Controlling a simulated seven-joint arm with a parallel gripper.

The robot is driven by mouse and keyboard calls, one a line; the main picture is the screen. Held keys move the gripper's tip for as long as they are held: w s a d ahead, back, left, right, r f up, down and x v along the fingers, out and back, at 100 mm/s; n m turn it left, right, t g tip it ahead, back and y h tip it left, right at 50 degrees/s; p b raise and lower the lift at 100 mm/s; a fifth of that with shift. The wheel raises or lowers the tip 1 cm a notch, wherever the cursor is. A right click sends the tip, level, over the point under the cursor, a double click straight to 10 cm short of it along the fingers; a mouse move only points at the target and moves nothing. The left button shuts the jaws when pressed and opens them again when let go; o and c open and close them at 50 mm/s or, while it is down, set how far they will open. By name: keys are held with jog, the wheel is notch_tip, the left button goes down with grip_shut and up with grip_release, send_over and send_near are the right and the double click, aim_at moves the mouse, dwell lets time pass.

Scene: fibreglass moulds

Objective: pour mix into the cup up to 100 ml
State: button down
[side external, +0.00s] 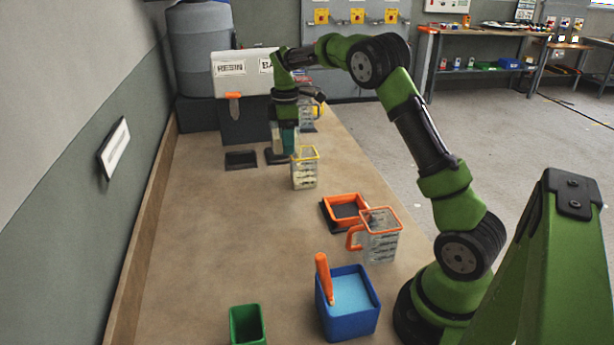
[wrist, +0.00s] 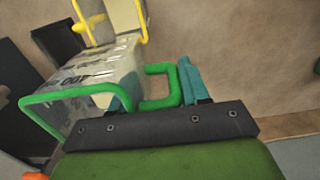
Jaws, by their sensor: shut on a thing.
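My gripper (wrist: 158,92) has its teal fingers shut on the green handle of a clear measuring jug with a green rim (wrist: 85,93). Dark graduation marks show on the jug's wall. The level inside this jug cannot be read. In the side view my gripper (side external: 289,140) hangs close behind a clear measuring cup with a yellow rim (side external: 304,175), which stands upright on the bench; the green-rimmed jug is not clearly visible there. The yellow-rimmed cup also shows in the wrist view (wrist: 142,22), just beyond the held jug, partly cut off. It looks pale inside.
A clear jug with an orange rim (side external: 383,243) stands by an orange tray (side external: 345,208). A blue container (side external: 350,318) with an orange-handled tool and a green box (side external: 246,325) are in front. A resin dispenser (side external: 243,78) stands at the back. The bench's left middle is clear.

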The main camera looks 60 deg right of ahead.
jog(key=shift+r, duration=0.1)
jog(key=shift+r, duration=2)
